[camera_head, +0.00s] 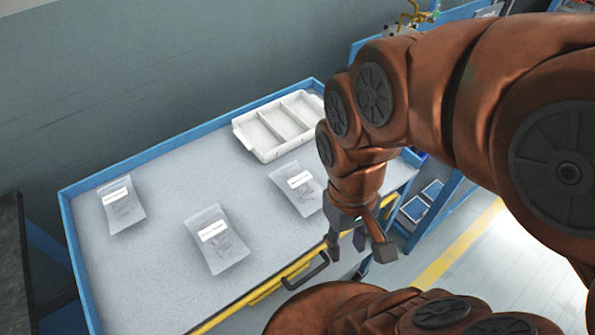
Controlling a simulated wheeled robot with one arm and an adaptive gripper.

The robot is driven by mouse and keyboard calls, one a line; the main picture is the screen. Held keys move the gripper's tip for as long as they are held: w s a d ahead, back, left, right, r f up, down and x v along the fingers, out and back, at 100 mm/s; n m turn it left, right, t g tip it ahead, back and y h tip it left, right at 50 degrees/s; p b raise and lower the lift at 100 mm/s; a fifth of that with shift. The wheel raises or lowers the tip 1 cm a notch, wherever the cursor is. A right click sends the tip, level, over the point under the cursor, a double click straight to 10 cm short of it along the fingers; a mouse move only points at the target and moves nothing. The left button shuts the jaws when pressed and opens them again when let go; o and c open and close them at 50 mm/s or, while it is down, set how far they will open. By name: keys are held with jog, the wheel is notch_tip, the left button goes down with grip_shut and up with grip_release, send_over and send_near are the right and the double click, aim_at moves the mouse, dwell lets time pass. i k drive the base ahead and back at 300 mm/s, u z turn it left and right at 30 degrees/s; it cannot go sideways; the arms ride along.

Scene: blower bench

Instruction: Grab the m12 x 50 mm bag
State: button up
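Three clear bags with white labels lie apart on the grey bench top (160,265): a left bag (123,208), a middle bag (222,248) and a right bag (303,193). The label print is too small to read, so I cannot tell which is the m12 x 50 mm bag. My gripper (360,252) hangs near the bench's front edge, to the right of and below the right bag. Its fingers are spread and nothing shows between them. The right bag's right edge is close to my arm in the picture.
A white compartment tray (262,137) stands at the back right of the bench, partly behind my arm. The bench has a raised blue rim (180,143) and a black handle (307,273) at its front. Blue-framed shelving stands at right. The bench's middle back is clear.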

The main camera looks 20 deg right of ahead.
aim_at(296, 183)
jog(key=k, duration=0.5)
jog(key=z, duration=1.95)
jog(key=k, duration=1)
jog(key=u, duration=2)
